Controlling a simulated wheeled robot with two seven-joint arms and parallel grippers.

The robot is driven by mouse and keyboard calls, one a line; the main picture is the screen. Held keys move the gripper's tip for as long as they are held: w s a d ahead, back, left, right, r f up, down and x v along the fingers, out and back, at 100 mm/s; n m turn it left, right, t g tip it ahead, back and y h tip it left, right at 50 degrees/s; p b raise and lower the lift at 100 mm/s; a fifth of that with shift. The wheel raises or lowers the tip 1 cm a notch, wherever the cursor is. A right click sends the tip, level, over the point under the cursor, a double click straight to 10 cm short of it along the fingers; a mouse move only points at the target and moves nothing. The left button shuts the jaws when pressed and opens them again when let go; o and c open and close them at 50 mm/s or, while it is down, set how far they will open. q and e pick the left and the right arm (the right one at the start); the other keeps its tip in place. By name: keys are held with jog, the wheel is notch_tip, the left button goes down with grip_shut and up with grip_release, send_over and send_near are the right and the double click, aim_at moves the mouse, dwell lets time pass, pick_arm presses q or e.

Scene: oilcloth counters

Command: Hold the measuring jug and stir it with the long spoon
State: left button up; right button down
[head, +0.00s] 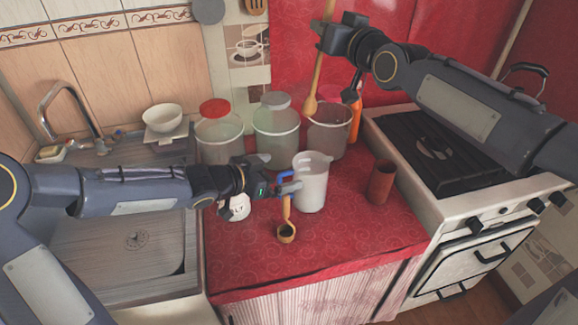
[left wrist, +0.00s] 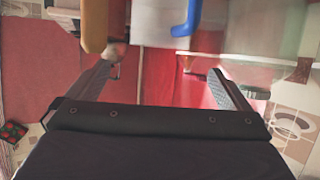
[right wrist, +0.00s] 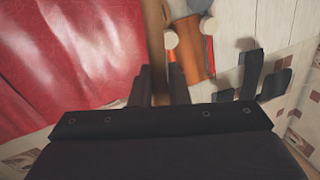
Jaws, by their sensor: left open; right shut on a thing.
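The white measuring jug (head: 313,183) stands upright on the red counter. Its blue handle (head: 284,175) faces left and also shows in the left wrist view (left wrist: 187,18). My left gripper (head: 289,186) is open beside the jug's left side, at the handle; it cannot be told whether it touches. My right gripper (head: 325,38) is shut on the long wooden spoon (head: 318,72) and holds it raised, bowl down, behind and above the jug. The spoon's handle passes between the fingers in the right wrist view (right wrist: 154,42). The jug's inside is not clear.
A small wooden ladle (head: 286,234) is just below my left gripper. A white jar (head: 238,207) is left of it. Several clear canisters (head: 276,135) stand behind the jug. A brown cup (head: 381,182) is to the right, before the stove (head: 440,150).

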aim_at(307, 166)
pick_arm(q)
jog(key=x, duration=1.1)
jog(key=shift+f, duration=0.1)
jog(key=shift+c, duration=0.4)
jog(key=c, duration=1.3)
